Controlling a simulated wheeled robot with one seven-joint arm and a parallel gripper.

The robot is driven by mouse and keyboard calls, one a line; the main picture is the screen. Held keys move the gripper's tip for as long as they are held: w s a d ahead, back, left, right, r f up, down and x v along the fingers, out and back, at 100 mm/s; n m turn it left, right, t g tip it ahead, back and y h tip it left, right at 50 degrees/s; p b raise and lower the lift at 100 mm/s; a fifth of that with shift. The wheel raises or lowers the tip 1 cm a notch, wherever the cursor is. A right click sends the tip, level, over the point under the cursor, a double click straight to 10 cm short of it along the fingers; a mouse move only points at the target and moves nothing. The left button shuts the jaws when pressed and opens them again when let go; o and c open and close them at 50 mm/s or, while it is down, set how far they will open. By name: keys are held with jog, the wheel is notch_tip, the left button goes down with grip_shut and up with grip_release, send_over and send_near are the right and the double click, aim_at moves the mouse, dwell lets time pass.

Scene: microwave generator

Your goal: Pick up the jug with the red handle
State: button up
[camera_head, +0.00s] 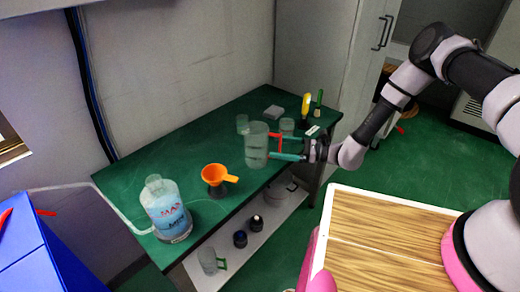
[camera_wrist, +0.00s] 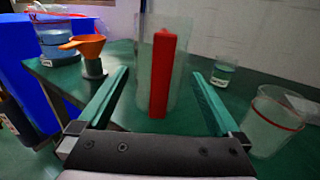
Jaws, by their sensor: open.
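The jug (camera_head: 256,146) is a tall clear vessel with a red handle (camera_head: 277,142), standing upright on the green table (camera_head: 141,169). In the wrist view the red handle (camera_wrist: 162,73) faces me in the middle, in front of the clear jug body (camera_wrist: 180,70). My gripper (camera_head: 290,156) is open at the jug's right side. In the wrist view its two green fingers (camera_wrist: 160,100) lie on either side of the handle, which appears between them. I cannot tell whether the handle is fully between the fingertips.
An orange funnel (camera_head: 216,173) and a large labelled bottle (camera_head: 167,210) stand left of the jug. A clear beaker (camera_head: 287,126) with a red band in the wrist view (camera_wrist: 277,115) stands close to my gripper's right. Another beaker (camera_head: 242,123) is behind the jug.

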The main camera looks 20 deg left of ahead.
aim_at(263, 147)
jog(key=a, duration=0.3)
jog(key=shift+s+a, duration=0.1)
jog(key=shift+s, duration=0.1)
grip_shut()
